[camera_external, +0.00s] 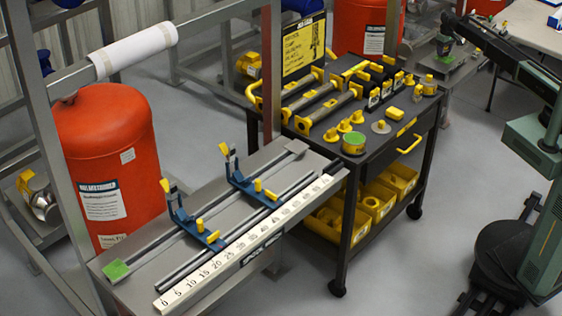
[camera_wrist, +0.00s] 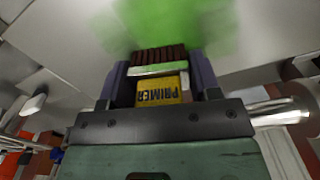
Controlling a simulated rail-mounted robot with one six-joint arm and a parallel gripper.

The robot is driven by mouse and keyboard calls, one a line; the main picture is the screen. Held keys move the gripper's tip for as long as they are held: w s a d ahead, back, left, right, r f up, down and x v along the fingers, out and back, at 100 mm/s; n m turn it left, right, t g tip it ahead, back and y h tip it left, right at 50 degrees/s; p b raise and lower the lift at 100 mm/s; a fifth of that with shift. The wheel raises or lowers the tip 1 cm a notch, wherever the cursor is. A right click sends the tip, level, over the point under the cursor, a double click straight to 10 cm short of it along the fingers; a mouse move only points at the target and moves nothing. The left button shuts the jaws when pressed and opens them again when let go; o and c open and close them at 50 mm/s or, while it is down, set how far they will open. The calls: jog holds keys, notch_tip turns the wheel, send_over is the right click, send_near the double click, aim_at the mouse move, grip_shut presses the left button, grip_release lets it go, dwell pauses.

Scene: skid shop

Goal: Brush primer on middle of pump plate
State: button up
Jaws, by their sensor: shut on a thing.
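My gripper (camera_wrist: 160,78) is shut on a yellow brush block marked PRIMER (camera_wrist: 163,91). In the wrist view the brush has a pale green band and dark red bristles (camera_wrist: 160,56) pointing at a grey surface. A bright, blurred green patch (camera_wrist: 175,22) lies on that surface just beyond the bristles; I cannot tell whether they touch it. In the external view my gripper (camera_external: 445,44) is at the upper right, over a grey plate (camera_external: 462,73) on a stand. The plate is partly hidden by my arm, and the brush is too small there to make out.
A black cart (camera_external: 385,150) carries yellow parts and a yellow pot with green contents (camera_external: 355,142). A long steel skid (camera_external: 150,262) with blue clamps and a green patch (camera_external: 117,270) stands in front. Red tanks (camera_external: 105,150) stand behind. Floor at the lower right is partly clear.

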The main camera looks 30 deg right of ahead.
aim_at(457, 59)
jog(key=shift+w+a, duration=0.35)
jog(key=shift+w, duration=0.4)
jog(key=shift+w+a, duration=0.3)
jog(key=shift+w, duration=0.45)
jog(key=shift+w+d, duration=0.35)
jog(key=shift+d, duration=0.45)
jog(key=shift+s+d, duration=0.25)
jog(key=shift+s, duration=0.55)
jog(key=shift+s+d, duration=0.25)
jog(key=shift+s, duration=0.5)
jog(key=shift+s+d, duration=0.45)
jog(key=shift+s, duration=0.65)
jog(key=shift+s+d, duration=0.45)
jog(key=shift+s, duration=0.6)
jog(key=shift+s+d, duration=0.45)
jog(key=shift+s, duration=0.65)
notch_tip(457, 59, up, 6)
jog(key=p, duration=0.6)
jog(key=shift+w, duration=0.1)
